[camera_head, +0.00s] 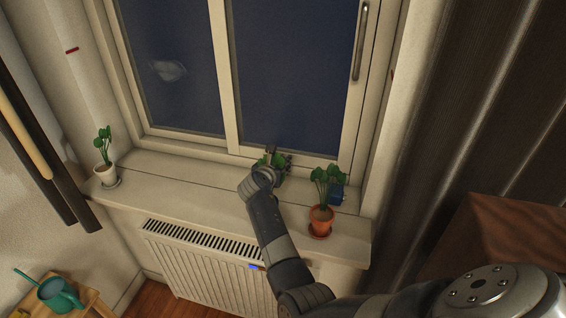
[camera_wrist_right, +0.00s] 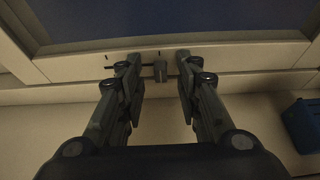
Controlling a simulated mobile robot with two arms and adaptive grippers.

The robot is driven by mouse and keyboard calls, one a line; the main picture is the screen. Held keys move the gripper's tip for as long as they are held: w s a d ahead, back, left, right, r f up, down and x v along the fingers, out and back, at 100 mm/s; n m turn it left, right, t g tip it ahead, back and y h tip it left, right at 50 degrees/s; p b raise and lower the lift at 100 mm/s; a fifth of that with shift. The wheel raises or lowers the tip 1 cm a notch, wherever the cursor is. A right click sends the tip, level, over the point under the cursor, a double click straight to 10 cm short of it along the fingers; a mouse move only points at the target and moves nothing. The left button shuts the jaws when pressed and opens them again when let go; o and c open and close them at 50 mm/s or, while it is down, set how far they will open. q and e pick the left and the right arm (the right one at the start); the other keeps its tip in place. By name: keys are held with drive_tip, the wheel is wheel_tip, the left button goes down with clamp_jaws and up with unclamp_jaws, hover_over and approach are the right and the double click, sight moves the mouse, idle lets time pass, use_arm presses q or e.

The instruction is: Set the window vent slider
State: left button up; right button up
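The vent slider shows in the right wrist view as a small grey knob (camera_wrist_right: 160,71) on the lower window frame, with short dark marks beside it. My right gripper (camera_wrist_right: 158,62) is open, with one finger on each side of the knob and a gap showing on both sides. In the head view my right gripper (camera_head: 279,158) is at the bottom rail of the window (camera_head: 315,160), above the sill. The arm and gripper hide the knob there. My left gripper is not in view.
A plant in a terracotta pot (camera_head: 320,221) and a blue box (camera_head: 338,193) stand on the sill, right of my right arm. A white-potted plant (camera_head: 106,174) stands far left. A radiator (camera_head: 205,262) is below.

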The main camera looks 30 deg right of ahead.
drive_tip(key=shift+w+d+f, duration=0.15)
drive_tip(key=shift+d, duration=0.1)
drive_tip(key=shift+a, duration=0.1)
clamp_jaws()
drive_tip(key=shift+w+a+r, duration=0.2)
drive_tip(key=shift+w+a, duration=0.1)
drive_tip(key=shift+w, duration=0.05)
drive_tip(key=w+a, duration=0.3)
drive_tip(key=w, duration=0.1)
drive_tip(key=shift+a+b, duration=0.25)
drive_tip(key=shift+b, duration=0.1)
